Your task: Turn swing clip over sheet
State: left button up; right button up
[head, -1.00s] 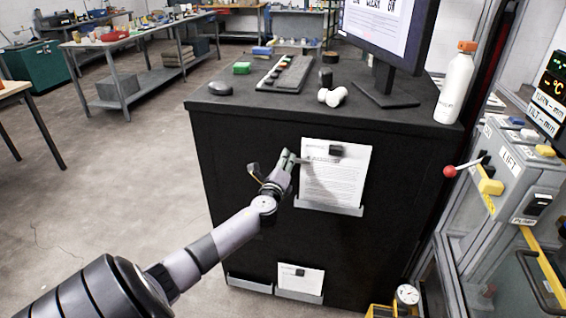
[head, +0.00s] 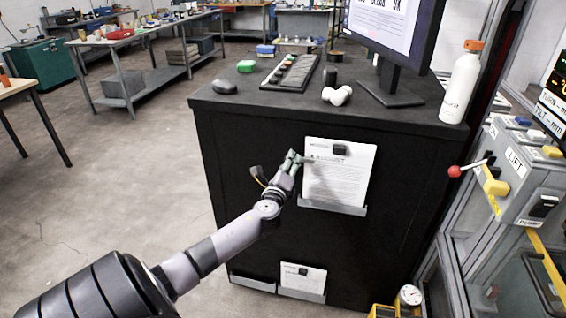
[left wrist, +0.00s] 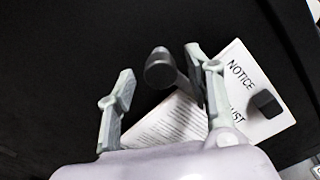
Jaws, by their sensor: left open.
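A white printed sheet (head: 338,183) stands upright on the front of the black cabinet, its foot in a grey ledge (head: 333,207). A dark block (head: 340,149) sits on its upper part; it also shows in the left wrist view (left wrist: 265,103). My left gripper (head: 292,160) is at the sheet's upper left edge. In the left wrist view its fingers (left wrist: 163,88) are spread apart. A dark grey round-ended piece with a stem (left wrist: 160,68), apparently the swing clip, shows between them. Its stem runs behind the right-hand finger, so contact is unclear. My right gripper is out of view.
A smaller sheet (head: 302,276) sits in a lower ledge. On the cabinet top (head: 300,108) are a monitor (head: 388,60), a white bottle (head: 460,85) and a keypad. A lever with a red knob (head: 455,172) stands at the right. The floor (head: 120,200) to the left is clear.

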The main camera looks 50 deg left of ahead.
pick_arm(q)
jog(key=v, duration=1)
jog(key=shift+s+d, duration=0.2)
jog(key=shift+d, duration=0.05)
jog(key=shift+f, duration=0.2)
jog(key=s+d+f+n+g+h, duration=0.25)
jog(key=s+f, duration=0.25)
jog(key=f, duration=0.8)
jog(key=s+d+f+n+g+h, duration=0.1)
jog(key=s+d+f+n+g, duration=0.3)
jog(key=f, duration=0.8)
jog(key=s+f+n+g+h, duration=0.15)
jog(key=s+f, duration=0.45)
jog(key=f, duration=0.7)
jog(key=s+d+f+n+g+h, duration=0.1)
jog(key=s+d+f+n+g, duration=0.1)
jog(key=s+d+f, duration=0.3)
jog(key=s+d+f+n+g+h, duration=0.1)
jog(key=s+d+f, duration=0.5)
jog(key=s, duration=0.7)
jog(key=s+d+f+n+g+h, duration=0.2)
jog(key=s+d+f+n, duration=0.3)
jog(key=s+d, duration=0.3)
jog(key=shift+s+f+g, duration=0.65)
jog(key=shift+s+g, duration=0.05)
jog(key=shift+s, duration=0.25)
jog(key=shift+d, duration=0.15)
